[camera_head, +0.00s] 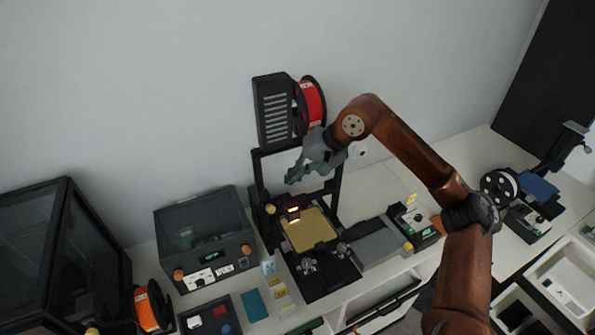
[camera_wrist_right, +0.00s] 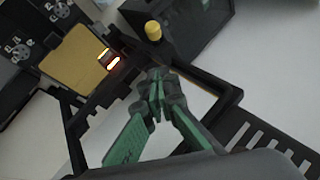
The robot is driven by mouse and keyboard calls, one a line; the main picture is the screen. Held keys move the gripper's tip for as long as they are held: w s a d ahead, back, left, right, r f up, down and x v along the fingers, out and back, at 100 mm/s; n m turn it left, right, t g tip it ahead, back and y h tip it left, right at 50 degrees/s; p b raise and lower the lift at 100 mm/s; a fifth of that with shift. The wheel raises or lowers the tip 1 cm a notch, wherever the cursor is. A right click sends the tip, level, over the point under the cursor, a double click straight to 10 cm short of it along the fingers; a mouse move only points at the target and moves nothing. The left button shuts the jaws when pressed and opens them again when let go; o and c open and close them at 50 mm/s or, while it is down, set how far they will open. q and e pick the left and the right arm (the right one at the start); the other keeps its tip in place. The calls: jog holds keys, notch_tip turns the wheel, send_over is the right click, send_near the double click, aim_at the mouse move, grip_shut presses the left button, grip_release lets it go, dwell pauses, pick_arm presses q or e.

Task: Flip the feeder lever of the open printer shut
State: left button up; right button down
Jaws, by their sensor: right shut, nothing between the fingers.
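The open printer has a black upright frame (camera_head: 257,188) and a gold print bed (camera_head: 308,230). In the right wrist view its gold bed (camera_wrist_right: 75,58) is at upper left. A yellow knob (camera_head: 270,209) is at the left of the frame, and a yellow knob (camera_wrist_right: 153,30) also shows in the wrist view; I cannot tell whether it is the feeder lever. My right gripper (camera_head: 291,179) is shut and empty, in front of the upper frame above the bed. Its green fingers meet at the tips in the wrist view (camera_wrist_right: 157,98). My left gripper is out of view.
A dark box with a red spool (camera_head: 312,102) stands above the frame. A lidded dark machine (camera_head: 205,235) is to the left, a grey plate (camera_head: 378,246) to the right. Cards and small trays lie in front. Bare white bench (camera_head: 372,187) shows right of the frame.

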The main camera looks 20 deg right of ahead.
aim_at(269, 207)
jog(key=a+f+p, duration=0.1)
jog(key=a+f, duration=0.3)
jog(key=f, duration=0.3)
jog(key=shift+w+a+p, duration=0.2)
jog(key=shift+p, duration=0.15)
